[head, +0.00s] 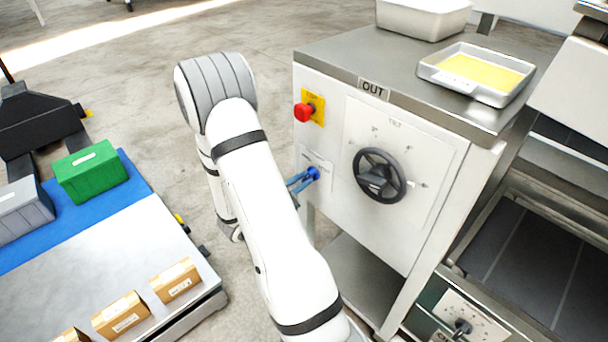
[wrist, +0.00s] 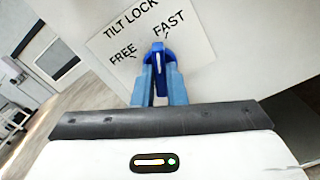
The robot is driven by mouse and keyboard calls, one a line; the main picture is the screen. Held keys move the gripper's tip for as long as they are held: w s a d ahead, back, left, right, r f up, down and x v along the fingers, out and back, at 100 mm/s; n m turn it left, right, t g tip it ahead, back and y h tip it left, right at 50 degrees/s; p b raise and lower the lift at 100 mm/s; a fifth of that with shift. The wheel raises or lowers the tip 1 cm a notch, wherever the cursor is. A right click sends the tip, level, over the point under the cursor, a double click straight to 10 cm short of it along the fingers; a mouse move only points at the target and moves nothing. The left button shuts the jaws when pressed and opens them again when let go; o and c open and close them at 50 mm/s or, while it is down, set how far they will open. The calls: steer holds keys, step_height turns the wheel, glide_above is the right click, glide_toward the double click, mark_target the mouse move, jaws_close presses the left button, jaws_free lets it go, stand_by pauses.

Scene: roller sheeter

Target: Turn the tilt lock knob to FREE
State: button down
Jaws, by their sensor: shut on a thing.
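The tilt lock knob (head: 313,173) is a small blue knob on the left part of the machine's white front panel. In the wrist view the knob (wrist: 157,50) sits below a label reading TILT LOCK, with FREE at its left and FAST at its upper right. Its white pointer line points roughly up in the picture, between the two marks and seemingly nearer FAST. My gripper (head: 300,182) reaches the knob from the left; its blue fingers (wrist: 158,84) are shut on it. The fingers hide the knob's lower part.
A black handwheel (head: 380,175) marked TILT is right of the knob. A red emergency button (head: 304,112) is above it. A tray with yellow contents (head: 478,74) and a pale bin (head: 423,18) stand on top. A cart with a green bin (head: 91,171) and boxes is at left.

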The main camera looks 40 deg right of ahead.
steer(key=n+p, duration=0.3)
steer(key=n, duration=0.1)
steer(key=shift+w+r+n+p, duration=0.1)
steer(key=shift+r+n+p, duration=0.1)
steer(key=shift+n+p, duration=0.15)
steer(key=n+p, duration=0.5)
steer(key=n, duration=0.2)
steer(key=shift+w+a+p, duration=0.1)
steer(key=shift+p, duration=0.3)
steer(key=shift+f+n+p, duration=0.2)
steer(key=shift+n+p, duration=0.7)
steer(key=shift+n, duration=0.45)
steer(key=c, duration=1.5)
jaws_free()
steer(key=shift+o, duration=0.2)
